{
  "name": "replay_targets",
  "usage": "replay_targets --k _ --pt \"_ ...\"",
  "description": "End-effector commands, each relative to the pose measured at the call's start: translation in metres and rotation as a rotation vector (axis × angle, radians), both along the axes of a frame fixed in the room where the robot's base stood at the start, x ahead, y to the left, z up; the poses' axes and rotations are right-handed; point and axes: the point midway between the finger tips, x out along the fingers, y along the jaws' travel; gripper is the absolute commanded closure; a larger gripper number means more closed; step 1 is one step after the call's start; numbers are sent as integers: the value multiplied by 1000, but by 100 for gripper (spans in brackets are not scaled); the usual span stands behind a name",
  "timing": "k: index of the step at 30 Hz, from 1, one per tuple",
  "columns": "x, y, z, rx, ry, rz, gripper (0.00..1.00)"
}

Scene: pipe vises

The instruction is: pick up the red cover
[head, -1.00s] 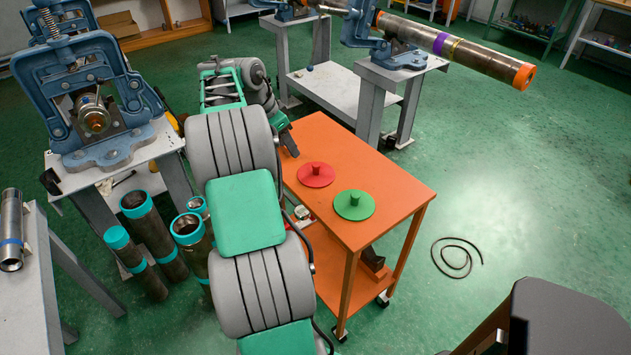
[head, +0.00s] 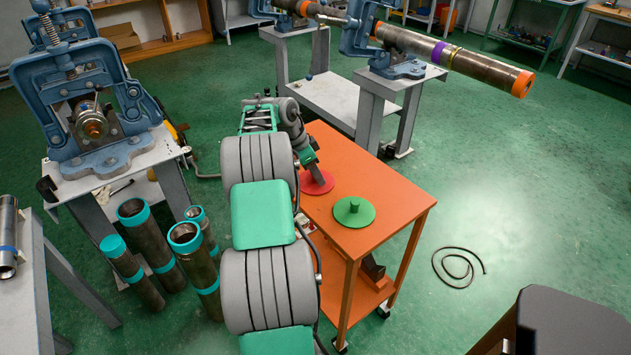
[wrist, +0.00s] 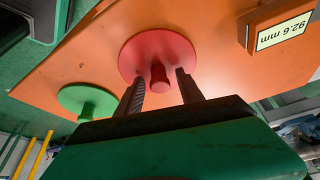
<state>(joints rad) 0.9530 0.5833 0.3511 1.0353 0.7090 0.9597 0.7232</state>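The red cover (head: 316,182) is a flat disc with a short central knob, lying on the orange cart top (head: 385,205). It also shows in the wrist view (wrist: 158,50), with its knob pointing toward my gripper. My gripper (wrist: 160,85) is open, with one finger on each side of the knob in that view. I cannot tell whether the fingers touch the cover. In the head view my gripper (head: 318,176) is over the red cover and hides part of it. The green cover (head: 354,211) lies in front of it on the cart, also in the wrist view (wrist: 88,102).
A box with a "92.6 mm" display (wrist: 280,30) shows on the cart in the wrist view. Teal-ended pipes (head: 135,235) stand on the floor at left. A vise (head: 90,110) sits on a stand behind them. A long pipe (head: 455,57) is clamped at the back. Floor right of the cart is mostly clear.

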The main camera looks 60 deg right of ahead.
Motion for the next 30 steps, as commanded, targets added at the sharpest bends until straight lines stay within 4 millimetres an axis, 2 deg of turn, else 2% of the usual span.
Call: replay_targets --k 2,15,30 --pt "0 0 0 0 0 0 63" --pt "0 0 0 0 0 1 99" --pt "0 0 2 0 0 1 100"
